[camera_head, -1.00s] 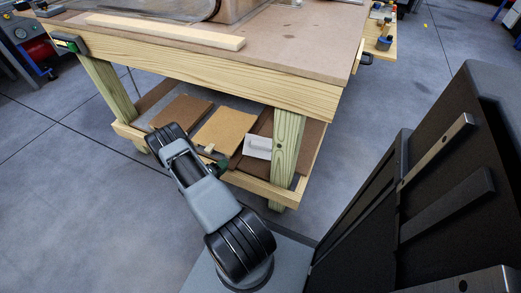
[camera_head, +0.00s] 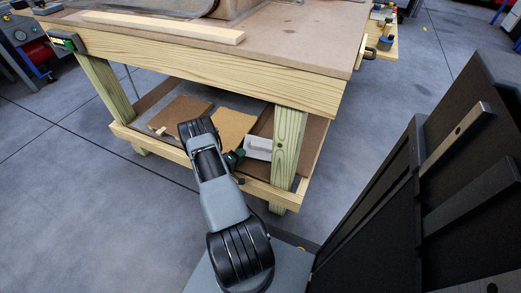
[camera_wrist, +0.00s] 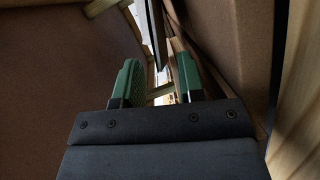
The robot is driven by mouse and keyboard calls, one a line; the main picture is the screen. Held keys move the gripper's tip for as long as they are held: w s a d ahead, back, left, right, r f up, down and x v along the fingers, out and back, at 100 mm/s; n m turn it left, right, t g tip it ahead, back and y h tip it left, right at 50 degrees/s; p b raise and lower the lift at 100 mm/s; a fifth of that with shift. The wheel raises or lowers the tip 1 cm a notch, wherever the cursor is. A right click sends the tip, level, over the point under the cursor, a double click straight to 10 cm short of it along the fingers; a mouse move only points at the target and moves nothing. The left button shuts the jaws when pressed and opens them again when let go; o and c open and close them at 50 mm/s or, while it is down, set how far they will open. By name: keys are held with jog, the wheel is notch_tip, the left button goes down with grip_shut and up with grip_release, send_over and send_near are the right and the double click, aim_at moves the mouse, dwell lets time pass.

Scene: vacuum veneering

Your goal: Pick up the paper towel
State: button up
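I cannot make out a paper towel for certain in either view. A white block-like item with a raised handle-like part (camera_head: 258,148) lies on the table's lower shelf beside the front right leg; I cannot tell what it is. My gripper (camera_head: 235,158) is at the lower shelf just left of this white item, partly hidden by my arm. In the wrist view my gripper (camera_wrist: 158,85) has its two green-padded fingers apart, with nothing clearly held. A dark thin edge and a bright gap show beyond the fingers.
The wooden table (camera_head: 210,68) has a lower shelf with brown boards (camera_head: 182,113) and a brush-like item (camera_head: 158,130). A leg (camera_head: 288,150) stands right of the white item. Brown surfaces closely flank my gripper in the wrist view.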

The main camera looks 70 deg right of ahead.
jog(key=shift+d, duration=0.15)
grip_shut()
dwell(0.4)
notch_tip(320, 180, up, 10)
jog(key=p, duration=0.3)
jog(key=shift+p, duration=0.35)
